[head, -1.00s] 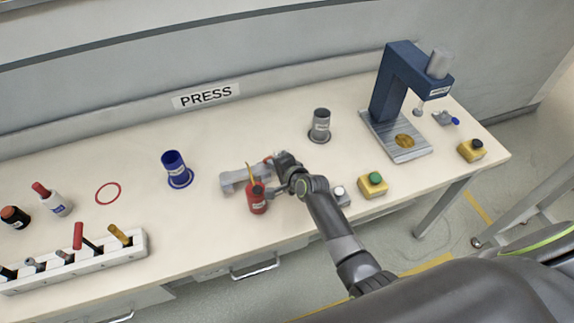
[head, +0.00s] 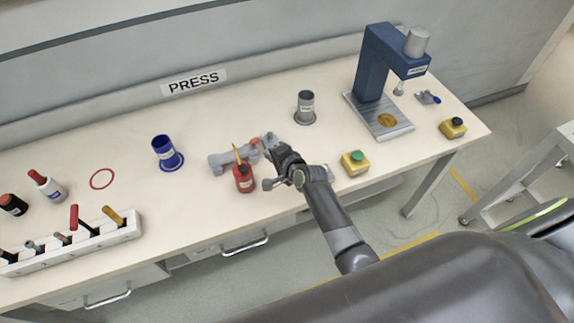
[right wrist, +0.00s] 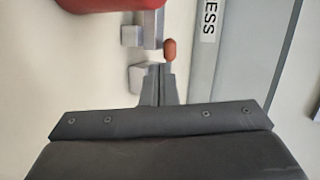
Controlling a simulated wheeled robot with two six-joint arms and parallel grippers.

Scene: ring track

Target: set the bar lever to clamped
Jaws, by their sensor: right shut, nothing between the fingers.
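The grey bar fixture (head: 221,162) lies on the bench, partly hidden behind a red bottle with a yellow nozzle (head: 243,180). A lever with an orange-red knob (head: 254,141) stands at its right end. In the right wrist view the knob (right wrist: 170,50) shows just beyond the fingertips, beside grey blocks. My right gripper (head: 268,139) is shut and empty, close to the right of the knob. Its fingers (right wrist: 161,72) show together in the right wrist view; I cannot tell if they touch the lever. My left gripper is not in view.
A blue cup (head: 163,148) stands left and a grey cup (head: 305,104) behind right. A yellow box with a green button (head: 355,162) is right of my arm. The blue press (head: 372,65) stands at the far right. A tool rack (head: 125,232) sits front left.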

